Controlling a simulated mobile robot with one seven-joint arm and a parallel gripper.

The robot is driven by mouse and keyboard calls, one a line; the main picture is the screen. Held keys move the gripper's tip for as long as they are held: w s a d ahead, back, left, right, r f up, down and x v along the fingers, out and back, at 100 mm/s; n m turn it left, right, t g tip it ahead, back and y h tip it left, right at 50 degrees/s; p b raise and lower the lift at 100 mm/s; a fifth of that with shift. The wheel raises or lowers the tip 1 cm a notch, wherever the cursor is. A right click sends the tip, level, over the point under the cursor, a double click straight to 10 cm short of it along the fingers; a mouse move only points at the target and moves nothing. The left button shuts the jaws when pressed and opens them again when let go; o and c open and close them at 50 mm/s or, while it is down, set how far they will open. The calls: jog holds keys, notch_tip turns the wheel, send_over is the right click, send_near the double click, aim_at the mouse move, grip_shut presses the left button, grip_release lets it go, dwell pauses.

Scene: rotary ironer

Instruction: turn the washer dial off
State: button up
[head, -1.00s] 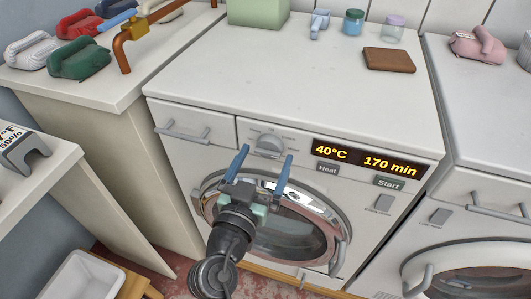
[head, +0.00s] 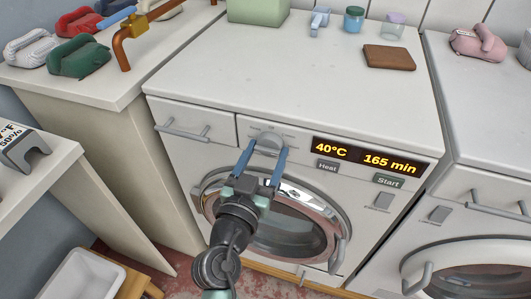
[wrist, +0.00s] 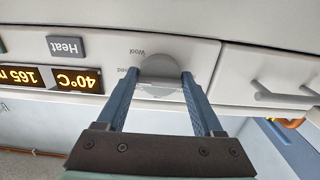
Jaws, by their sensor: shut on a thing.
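The washer (head: 290,110) is white, with a round glass door below its control panel. Its dial (head: 268,139) is a grey round knob left of the display; it also shows in the wrist view (wrist: 160,70). My gripper (head: 264,150) has two blue fingers, one on each side of the dial, and is shut on it. In the wrist view the fingertips (wrist: 157,80) flank the knob, with "Wool" and part of another label readable beside it. The display (head: 366,157) reads 40°C and 165 min. The dial's pointer direction cannot be told.
Heat (head: 327,166) and Start (head: 389,181) buttons sit below the display. A drawer handle (head: 182,132) sticks out left of the dial. The door handle (head: 338,255) is below right. A second machine is at the right.

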jog(key=shift+n, duration=0.3)
jog(key=n, duration=0.8)
jog(key=shift+p, duration=0.3)
jog(key=n+p, duration=0.1)
jog(key=n, duration=0.3)
jog(key=shift+d+r+n, duration=0.1)
jog(key=shift+n, duration=0.3)
jog(key=shift+n+p, duration=0.95)
jog(key=shift+n, duration=1.25)
jog(key=o, duration=1.4)
jog(key=shift+c, duration=0.2)
